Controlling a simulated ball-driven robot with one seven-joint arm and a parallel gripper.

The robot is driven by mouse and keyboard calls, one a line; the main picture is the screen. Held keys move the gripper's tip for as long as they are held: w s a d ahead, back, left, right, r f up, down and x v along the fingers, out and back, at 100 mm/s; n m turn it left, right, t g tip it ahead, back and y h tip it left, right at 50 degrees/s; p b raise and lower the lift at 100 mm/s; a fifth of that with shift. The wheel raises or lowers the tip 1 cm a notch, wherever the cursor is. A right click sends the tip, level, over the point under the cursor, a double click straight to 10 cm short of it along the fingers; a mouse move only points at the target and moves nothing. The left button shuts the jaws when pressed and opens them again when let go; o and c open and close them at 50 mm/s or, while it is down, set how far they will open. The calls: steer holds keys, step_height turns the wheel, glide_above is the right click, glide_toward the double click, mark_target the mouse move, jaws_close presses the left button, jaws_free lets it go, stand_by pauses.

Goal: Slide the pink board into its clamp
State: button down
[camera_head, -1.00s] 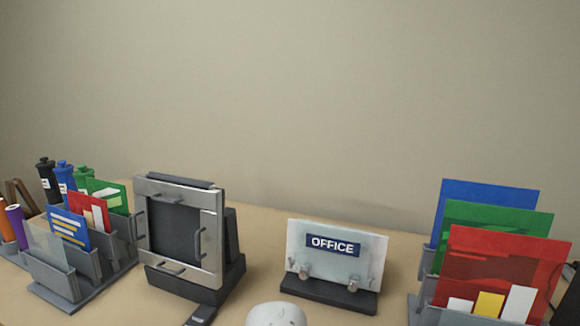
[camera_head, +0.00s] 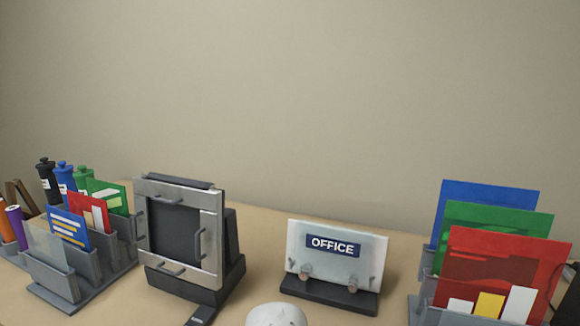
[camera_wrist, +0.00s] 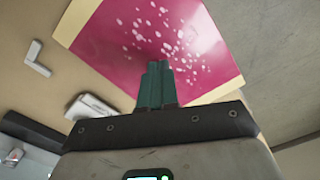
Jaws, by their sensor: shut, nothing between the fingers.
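The pink board (camera_wrist: 120,40) shows in the wrist view as a deep pink sheet with cream edges and a cluster of pale spots. It lies beyond my gripper (camera_wrist: 159,66), whose dark green fingers are together with nothing between them. The fingertips overlap the board in the picture; I cannot tell whether they touch it. A silver-grey block (camera_wrist: 92,107) and a pale L-shaped bracket (camera_wrist: 38,60) sit left of the board on the tan surface. I cannot tell whether either belongs to the clamp. The board is not seen in the head view.
The head view shows a metal frame with handles (camera_head: 211,250), an OFFICE sign (camera_head: 365,262) on a dark base, a grey file rack (camera_head: 55,285) at left, and red, green and blue folders (camera_head: 505,265) at right. Bare tan tabletop lies between the frame and the sign.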

steer(key=shift+f+b, duration=0.4)
steer(key=shift+f, duration=0.4)
stand_by(0.4)
steer(key=shift+w, duration=0.1)
steer(key=shift+w+d, duration=0.15)
steer(key=shift+w, duration=0.2)
steer(key=shift+w+d, duration=0.2)
steer(key=shift+w, duration=0.45)
steer(key=shift+w+d, duration=0.2)
steer(key=shift+w, duration=0.45)
steer(key=shift+w+d, duration=0.1)
steer(key=shift+w, duration=0.2)
steer(key=shift+w+d, duration=0.25)
steer(key=shift+w, duration=0.4)
steer(key=shift+r+p, duration=0.15)
steer(key=shift+p, duration=0.2)
step_height(320, 180, up, 7)
steer(key=p, duration=0.7)
